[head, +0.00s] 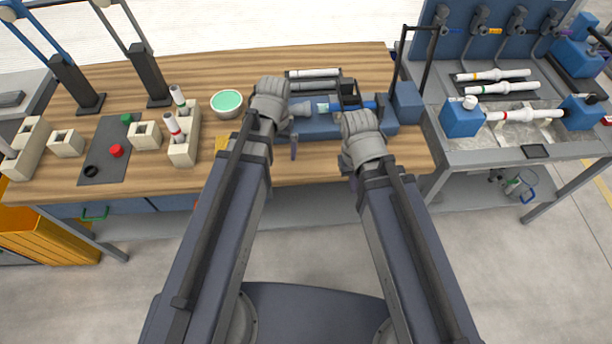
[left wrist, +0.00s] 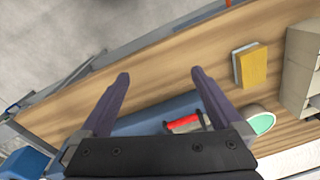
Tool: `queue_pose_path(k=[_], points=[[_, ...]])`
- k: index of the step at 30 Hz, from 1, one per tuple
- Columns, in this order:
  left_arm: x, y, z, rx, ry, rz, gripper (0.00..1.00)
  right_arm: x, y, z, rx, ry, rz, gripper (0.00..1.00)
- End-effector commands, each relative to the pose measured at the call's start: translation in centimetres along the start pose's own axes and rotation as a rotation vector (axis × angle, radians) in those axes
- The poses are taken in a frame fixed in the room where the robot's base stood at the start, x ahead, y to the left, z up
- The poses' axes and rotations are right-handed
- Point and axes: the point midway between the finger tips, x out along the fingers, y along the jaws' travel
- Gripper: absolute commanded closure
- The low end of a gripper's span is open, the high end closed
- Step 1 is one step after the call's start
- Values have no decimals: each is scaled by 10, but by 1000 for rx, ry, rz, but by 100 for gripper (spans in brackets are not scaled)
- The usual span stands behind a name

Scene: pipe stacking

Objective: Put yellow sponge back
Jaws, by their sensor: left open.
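The yellow sponge (head: 221,142) lies on the wooden table just left of my left forearm, which may cover part of it. In the left wrist view the sponge (left wrist: 254,67) lies flat, a yellow block with a pale grey edge, to the right of my fingers and apart from them. My left gripper (left wrist: 160,76) is open and empty, with bare table beyond its fingertips. In the head view one purple finger shows beside the wrist. My right gripper (head: 358,150) is over the table's front part; its fingers are mostly hidden by its wrist.
A green-filled bowl (head: 227,103) stands behind the sponge. Beige block holders (head: 184,151) with white tubes stand to its left. A blue fixture (head: 320,130) lies under and between my wrists. A metal bench (head: 490,140) stands at right. Clear wood lies in front of the sponge.

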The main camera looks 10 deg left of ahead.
Motion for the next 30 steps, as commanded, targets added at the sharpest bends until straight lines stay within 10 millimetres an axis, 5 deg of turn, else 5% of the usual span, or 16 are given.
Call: queue_pose_path(k=[3, 9, 30], points=[[-4, 54, 35, 112, -28, -19, 0, 0, 0, 0, 0, 0, 0, 100], [-7, 97, 68, 215, -55, -45, 0, 0, 0, 0, 0, 0, 0, 100], [-8, 106, 75, 237, -62, -51, 0, 0, 0, 0, 0, 0, 0, 100]])
